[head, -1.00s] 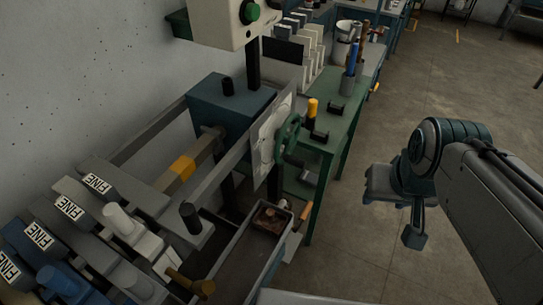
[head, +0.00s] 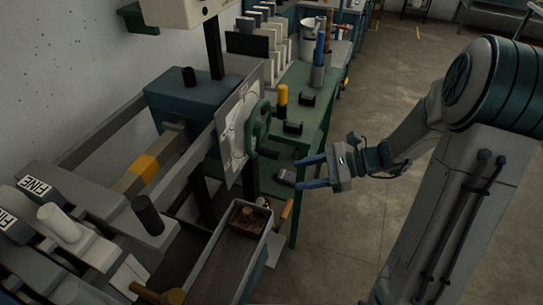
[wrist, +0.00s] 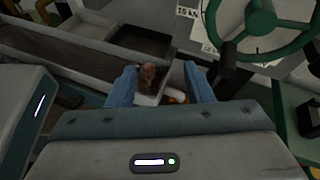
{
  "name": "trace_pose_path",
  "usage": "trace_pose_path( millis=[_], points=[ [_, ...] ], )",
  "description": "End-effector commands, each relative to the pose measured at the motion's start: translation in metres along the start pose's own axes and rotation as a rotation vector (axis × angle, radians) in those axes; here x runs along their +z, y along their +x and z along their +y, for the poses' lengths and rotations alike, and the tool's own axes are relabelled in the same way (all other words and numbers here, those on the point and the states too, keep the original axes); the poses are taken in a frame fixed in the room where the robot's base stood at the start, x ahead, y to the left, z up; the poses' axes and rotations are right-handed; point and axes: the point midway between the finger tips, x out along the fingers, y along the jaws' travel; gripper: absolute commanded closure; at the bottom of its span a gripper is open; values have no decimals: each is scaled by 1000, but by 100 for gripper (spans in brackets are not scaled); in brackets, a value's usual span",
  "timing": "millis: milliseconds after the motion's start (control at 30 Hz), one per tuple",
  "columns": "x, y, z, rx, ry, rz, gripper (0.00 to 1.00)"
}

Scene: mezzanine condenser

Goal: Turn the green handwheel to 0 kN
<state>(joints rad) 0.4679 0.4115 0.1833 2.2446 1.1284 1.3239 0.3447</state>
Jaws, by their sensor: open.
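The green handwheel (head: 261,122) stands upright on a pale plate (head: 236,124) at the end of the grey frame. In the wrist view the handwheel (wrist: 262,18) is at the upper right, with its spokes, hub and dark crank handle (wrist: 228,75) visible. A label reading 15 kN (wrist: 187,13) shows on the plate there. My gripper (head: 299,171) is open with blue fingers, to the right of the wheel and a little lower, apart from it. In the wrist view nothing is between the fingers (wrist: 161,77); the wheel lies up and right of them.
A green bench (head: 312,110) with a yellow-topped cylinder (head: 282,97) stands behind the wheel. A grey tray (head: 222,265) with a small box of brown bits (head: 246,220) lies below and left. Floor at right is clear.

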Motion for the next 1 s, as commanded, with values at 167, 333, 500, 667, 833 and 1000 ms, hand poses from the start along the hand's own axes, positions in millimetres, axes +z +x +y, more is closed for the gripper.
trace_pose_path(
  millis=[167,333,500,667,833,1000],
  points=[
    [-46,-6,-35,-179,217,-200,53],
    [-69,-14,-55,-285,328,-314,53],
    [-74,-15,-63,-321,363,-353,53],
    [-67,3,-70,-318,363,-354,53],
    [-57,36,-82,-316,364,-352,53],
    [-48,67,-96,-317,362,-352,53]
  ],
)
